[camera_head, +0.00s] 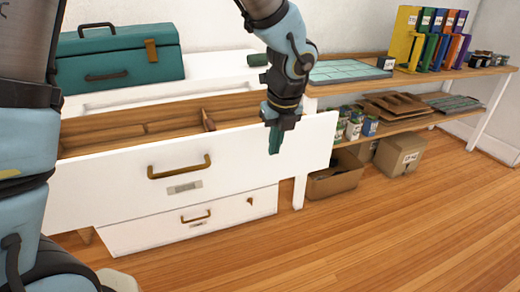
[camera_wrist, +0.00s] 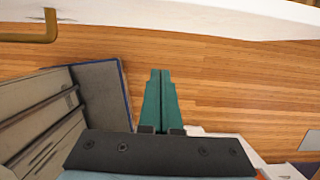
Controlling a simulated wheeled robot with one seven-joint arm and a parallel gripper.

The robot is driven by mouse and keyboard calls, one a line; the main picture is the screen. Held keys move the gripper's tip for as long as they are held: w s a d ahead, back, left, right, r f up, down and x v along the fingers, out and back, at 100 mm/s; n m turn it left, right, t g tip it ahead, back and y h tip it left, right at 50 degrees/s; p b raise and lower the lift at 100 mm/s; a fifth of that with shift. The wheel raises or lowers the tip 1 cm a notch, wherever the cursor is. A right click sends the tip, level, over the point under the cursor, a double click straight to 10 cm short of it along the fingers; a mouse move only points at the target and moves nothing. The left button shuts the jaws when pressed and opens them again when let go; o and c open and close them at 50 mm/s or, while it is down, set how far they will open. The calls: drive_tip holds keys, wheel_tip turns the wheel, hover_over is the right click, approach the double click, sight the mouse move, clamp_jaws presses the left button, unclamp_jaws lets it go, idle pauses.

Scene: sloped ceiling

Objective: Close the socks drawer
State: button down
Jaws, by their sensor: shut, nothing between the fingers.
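A white upper drawer (camera_head: 110,192) is pulled well out of a white cabinet, showing its wooden inside with dividers. Its front has a brass handle (camera_head: 179,167) and a small label plate (camera_head: 184,188), whose text I cannot read. My gripper (camera_head: 274,150) is shut and empty, its green fingers pointing down in front of the right part of the drawer front, right of the handle. In the wrist view the shut fingers (camera_wrist: 160,75) show over the floor, with the white drawer front (camera_wrist: 180,12) along the top edge. I cannot tell whether they touch the drawer.
A lower white drawer (camera_head: 130,236) with a brass handle sits beneath. A teal toolbox (camera_head: 120,58) stands on the cabinet top. On the right, a wooden shelf unit (camera_head: 440,76) holds binders, jars and cardboard boxes (camera_head: 400,157). The wooden floor (camera_head: 400,230) in front is clear.

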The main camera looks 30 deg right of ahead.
sight(265, 158)
drive_tip(key=w+f, duration=0.1)
drive_tip(key=f, duration=0.1)
drive_tip(key=w+f, duration=0.2)
drive_tip(key=f, duration=0.1)
drive_tip(key=w+f, duration=0.1)
drive_tip(key=f, duration=0.2)
drive_tip(key=shift+w+d, duration=0.25)
drive_tip(key=shift+d, duration=0.15)
drive_tip(key=shift+w+d+f, duration=0.15)
drive_tip(key=shift+w+d, duration=0.05)
drive_tip(key=shift+w, duration=0.5)
drive_tip(key=shift+w+p, duration=0.1)
drive_tip(key=shift+p, duration=0.2)
